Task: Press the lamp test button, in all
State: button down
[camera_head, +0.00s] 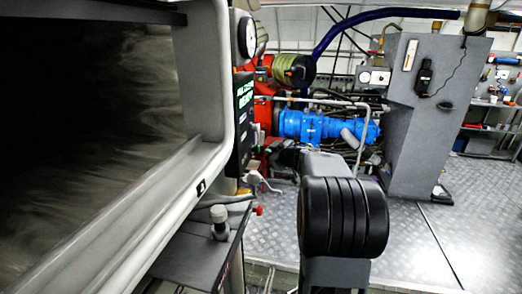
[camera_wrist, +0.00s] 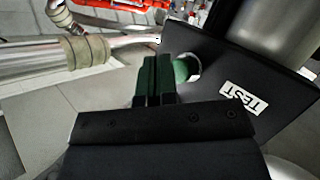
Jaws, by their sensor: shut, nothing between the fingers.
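In the wrist view, a dark panel (camera_wrist: 215,65) carries a white label reading TEST (camera_wrist: 243,98). A round green button (camera_wrist: 183,69) with a pale rim sits on this panel, up and left of the label. My gripper (camera_wrist: 156,62) is shut and empty, its two dark green fingers side by side. The fingertips are just left of the button in the picture and cover part of it. I cannot tell whether they touch it. In the head view I cannot make out the button or the gripper, and my arm fills the lower middle.
In the wrist view, a pipe with a tan wrapped joint (camera_wrist: 88,49) lies left of the fingers, and a grey cylinder (camera_wrist: 283,25) stands at upper right. The head view shows blue machinery (camera_head: 315,127), a grey cabinet (camera_head: 425,150) and open metal floor (camera_head: 430,240) at right.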

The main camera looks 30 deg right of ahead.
jog(key=shift+w+a, duration=0.1)
jog(key=shift+a, duration=0.05)
dwell(0.3)
jog(key=shift+w+a+p, duration=0.2)
jog(key=shift+p, duration=0.15)
jog(key=shift+w+a, duration=0.35)
dwell(0.8)
jog(key=shift+s+d+p, duration=0.1)
jog(key=shift+p, duration=0.2)
jog(key=shift+s+d+p, duration=0.3)
jog(key=shift+s+d, duration=0.25)
jog(key=shift+d, duration=0.05)
jog(key=s+d+p, duration=0.2)
jog(key=s+d, duration=0.1)
jog(key=shift+s+d, duration=0.2)
jog(key=shift+d, duration=0.05)
dwell(0.5)
dwell(0.8)
